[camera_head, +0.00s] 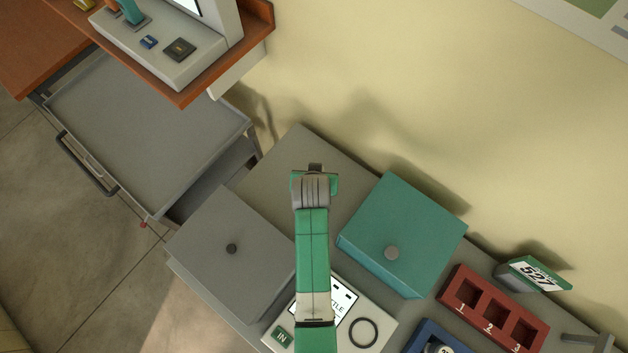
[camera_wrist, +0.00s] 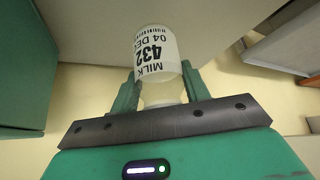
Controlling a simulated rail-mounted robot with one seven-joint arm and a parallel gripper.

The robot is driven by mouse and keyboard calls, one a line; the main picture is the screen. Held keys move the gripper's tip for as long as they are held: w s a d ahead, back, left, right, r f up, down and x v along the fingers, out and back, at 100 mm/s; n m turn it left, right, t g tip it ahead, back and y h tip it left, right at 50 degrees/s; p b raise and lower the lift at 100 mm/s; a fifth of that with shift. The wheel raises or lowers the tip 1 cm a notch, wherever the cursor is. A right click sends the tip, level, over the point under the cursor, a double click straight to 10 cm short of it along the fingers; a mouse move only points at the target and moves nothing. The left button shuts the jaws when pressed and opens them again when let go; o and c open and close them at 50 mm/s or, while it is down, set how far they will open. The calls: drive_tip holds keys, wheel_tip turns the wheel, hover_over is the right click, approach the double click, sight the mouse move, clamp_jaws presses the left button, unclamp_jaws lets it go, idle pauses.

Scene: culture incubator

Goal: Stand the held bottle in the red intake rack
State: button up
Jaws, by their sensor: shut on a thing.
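My gripper (camera_wrist: 160,80) is shut on a translucent white bottle (camera_wrist: 157,50). Its label reads MILK, 432 and 04 DEC, upside down in the wrist view. In the head view the arm covers the bottle, and the gripper cannot be clearly made out at the arm's end. The red rack (camera_head: 476,320) stands on the grey bench at the lower right. It has three square slots marked 1, 2 and 3, all looking empty. The arm's end is to the left of the rack, apart from it.
A teal box (camera_head: 420,235) with a knob stands between arm and red rack. A grey box (camera_head: 225,280) is at left. A blue rack (camera_head: 415,345) holding something round is at the bottom edge. A sign reading 527 (camera_head: 535,273) stands behind the red rack.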

drive_tip(key=shift+w+f, duration=0.1)
drive_tip(key=shift+f, duration=2.1)
drive_tip(key=shift+b, duration=0.3)
drive_tip(key=shift+f, duration=0.2)
drive_tip(key=o, duration=1.1)
drive_tip(key=shift+r, duration=0.1)
drive_tip(key=p+v, duration=0.2)
drive_tip(key=v, duration=1)
drive_tip(key=shift+r, duration=0.15)
